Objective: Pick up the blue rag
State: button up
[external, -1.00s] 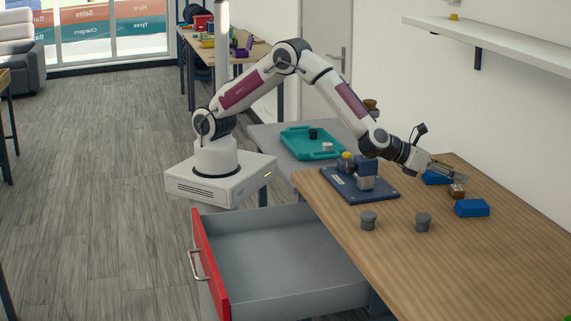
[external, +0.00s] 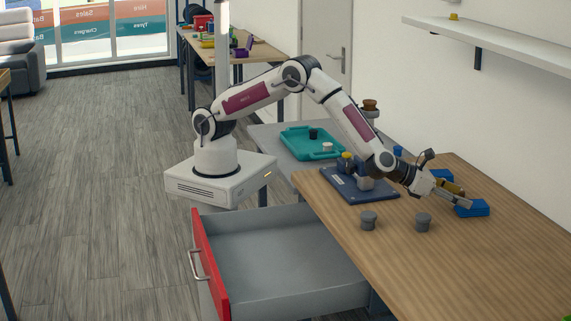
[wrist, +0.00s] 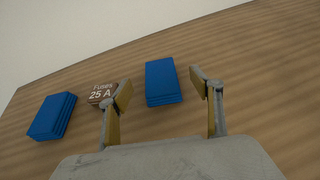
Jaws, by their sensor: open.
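Two folded blue rags lie on the wooden table. The nearer rag (external: 473,208) is just beyond my gripper's tips in the external view. In the wrist view this rag (wrist: 162,82) shows between the fingers, closer to the right one. The farther rag (external: 441,176) is partly hidden behind my gripper and shows at left in the wrist view (wrist: 52,116). My gripper (external: 466,196) is open and empty, tilted down above the table. Contact with the rag cannot be told.
A brown box labelled "Fuses 25 A" (wrist: 101,93) sits between the rags, partly behind the left finger. Two grey knobs (external: 368,220) (external: 423,221) and a dark blue board (external: 351,190) are nearer my base. The table's right side is clear. A red-fronted drawer (external: 209,265) stands open.

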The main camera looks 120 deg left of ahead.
aim_at(476, 203)
jog(key=shift+w+a+f, duration=0.3)
jog(key=shift+w+a, duration=0.05)
jog(key=shift+w, duration=0.2)
jog(key=shift+x, duration=2.6)
jog(key=shift+s+f, duration=0.1)
jog(key=c, duration=1.1)
